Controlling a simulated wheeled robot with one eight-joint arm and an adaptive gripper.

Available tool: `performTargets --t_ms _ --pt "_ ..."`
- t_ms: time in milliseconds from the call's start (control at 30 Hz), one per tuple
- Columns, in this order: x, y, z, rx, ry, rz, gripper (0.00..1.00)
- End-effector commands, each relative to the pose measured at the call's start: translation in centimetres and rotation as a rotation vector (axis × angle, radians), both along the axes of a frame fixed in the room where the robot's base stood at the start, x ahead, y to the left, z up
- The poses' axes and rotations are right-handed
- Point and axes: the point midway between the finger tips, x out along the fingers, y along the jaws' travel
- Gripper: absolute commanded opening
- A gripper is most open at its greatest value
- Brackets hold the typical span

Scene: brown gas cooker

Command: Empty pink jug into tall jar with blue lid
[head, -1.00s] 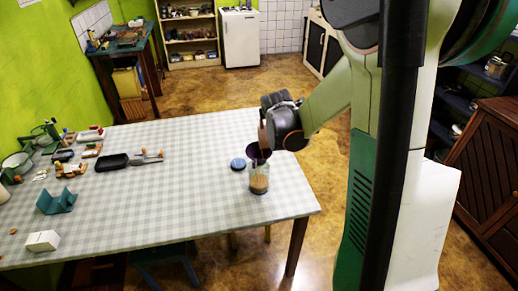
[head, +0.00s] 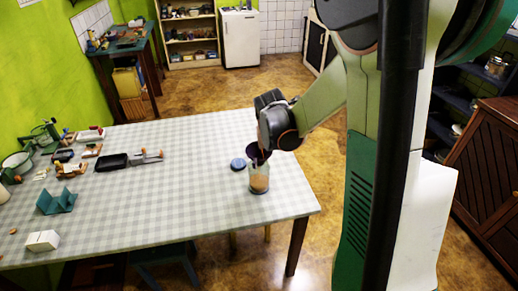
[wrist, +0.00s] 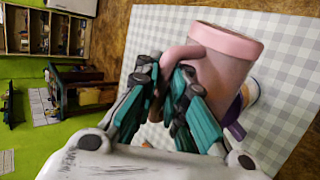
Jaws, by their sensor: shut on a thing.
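The pink jug (wrist: 228,58) fills the right side of the wrist view, tilted. My gripper (wrist: 168,90) is shut on its handle. In the head view my gripper (head: 275,122) is above the jar and hides most of the jug. The clear tall jar (head: 259,183) stands upright near the table's right end, with tan-orange contents inside. A dark purple funnel-like piece (head: 257,153) sits at its mouth; a purple part (wrist: 236,122) shows beside the jug in the wrist view. The blue lid (head: 238,164) lies on the table, left of the jar.
The checked table (head: 170,205) is clear around its middle. The right table edge is close to the jar.

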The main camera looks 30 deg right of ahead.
Motion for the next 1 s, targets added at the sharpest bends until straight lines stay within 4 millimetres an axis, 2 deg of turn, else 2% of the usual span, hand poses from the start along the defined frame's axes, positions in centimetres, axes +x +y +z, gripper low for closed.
performTargets --t_ms 1000 --pt "0.32 0.63 0.22 -0.050 0.022 0.000 0.00"
